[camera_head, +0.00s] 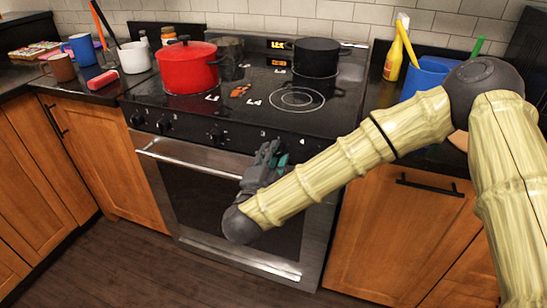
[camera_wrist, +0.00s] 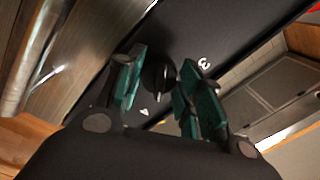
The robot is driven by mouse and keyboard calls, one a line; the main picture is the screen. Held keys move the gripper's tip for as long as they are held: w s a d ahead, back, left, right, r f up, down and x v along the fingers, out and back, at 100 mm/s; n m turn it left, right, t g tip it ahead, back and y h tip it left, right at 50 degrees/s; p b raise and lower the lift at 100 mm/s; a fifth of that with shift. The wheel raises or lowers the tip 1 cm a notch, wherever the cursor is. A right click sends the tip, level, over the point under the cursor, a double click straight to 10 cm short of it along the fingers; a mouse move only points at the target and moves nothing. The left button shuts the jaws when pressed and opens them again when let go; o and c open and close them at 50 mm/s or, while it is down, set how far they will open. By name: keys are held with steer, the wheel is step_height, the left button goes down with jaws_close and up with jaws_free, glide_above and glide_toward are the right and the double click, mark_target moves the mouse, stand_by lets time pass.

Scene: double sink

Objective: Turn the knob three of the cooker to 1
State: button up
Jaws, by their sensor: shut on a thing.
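The cooker (camera_head: 225,180) has a black control strip along its front with dark knobs. In the wrist view, a round black knob (camera_wrist: 157,80) sits between my gripper's (camera_wrist: 155,76) two teal fingers, beside a white "3" on the panel. The gripper is shut on this knob. In the head view my gripper (camera_head: 268,156) is at the front strip, below a printed "3", and it hides the knob there. I cannot read the knob's setting. Several other knobs show to the left, one of them nearest my gripper (camera_head: 216,136).
A red pot (camera_head: 188,68) and a black pot (camera_head: 316,57) stand on the cooktop. The oven handle (camera_head: 195,160) runs just below the knobs, close to my gripper. Mugs stand on the left counter; a blue container (camera_head: 425,77) is on the right.

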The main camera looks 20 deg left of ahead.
steer(key=shift+f+m, duration=0.1)
steer(key=shift+m, duration=0.7)
steer(key=o, duration=1)
steer(key=shift+s+f, duration=0.15)
steer(key=shift+s, duration=2.85)
steer(key=shift+s+f, duration=0.15)
steer(key=shift+s, duration=2.85)
